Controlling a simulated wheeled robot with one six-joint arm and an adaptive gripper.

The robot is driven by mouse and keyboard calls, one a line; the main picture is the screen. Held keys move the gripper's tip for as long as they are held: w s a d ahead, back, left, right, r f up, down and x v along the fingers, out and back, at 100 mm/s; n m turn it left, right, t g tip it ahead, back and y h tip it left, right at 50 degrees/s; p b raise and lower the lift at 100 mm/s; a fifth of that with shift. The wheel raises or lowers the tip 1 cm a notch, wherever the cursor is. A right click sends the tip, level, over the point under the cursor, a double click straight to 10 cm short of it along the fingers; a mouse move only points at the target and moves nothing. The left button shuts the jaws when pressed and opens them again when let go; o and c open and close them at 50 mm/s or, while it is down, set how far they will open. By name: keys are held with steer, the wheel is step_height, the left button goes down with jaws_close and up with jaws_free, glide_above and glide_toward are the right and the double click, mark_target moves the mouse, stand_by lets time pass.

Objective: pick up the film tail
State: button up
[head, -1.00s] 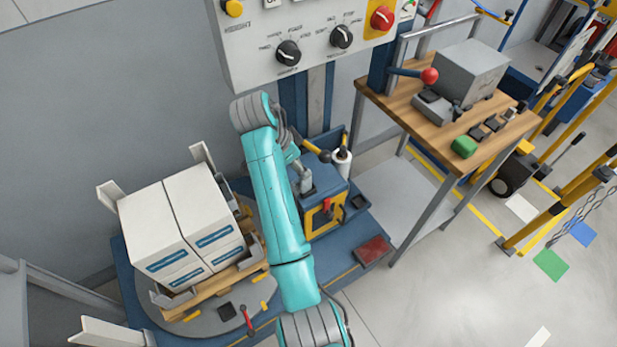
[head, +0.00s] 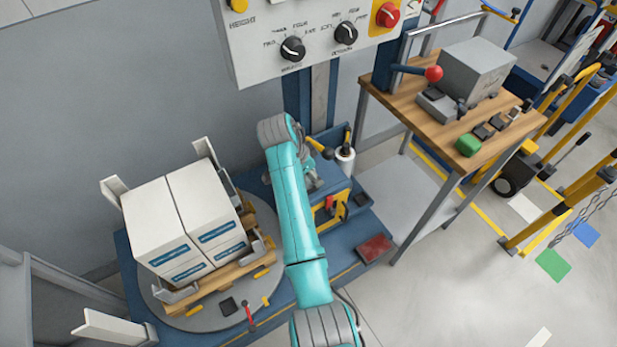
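I cannot make out the film tail in the head view. A white roll (head: 345,159), which may be film, stands upright at the blue machine, just right of my arm. My teal arm reaches up across the middle of the picture, in front of the blue machine. A small grey part of my wrist or gripper (head: 311,177) shows at the arm's right edge. The fingertips are hidden behind the arm, so I cannot tell whether they are open or hold anything.
White boxes (head: 183,226) stand on a wooden pallet on a round grey turntable (head: 205,318) at left. A control panel (head: 305,35) hangs above my arm. A wooden-topped bench (head: 400,98) stands at right. Open floor lies at lower right.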

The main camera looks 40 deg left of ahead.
jaws_close()
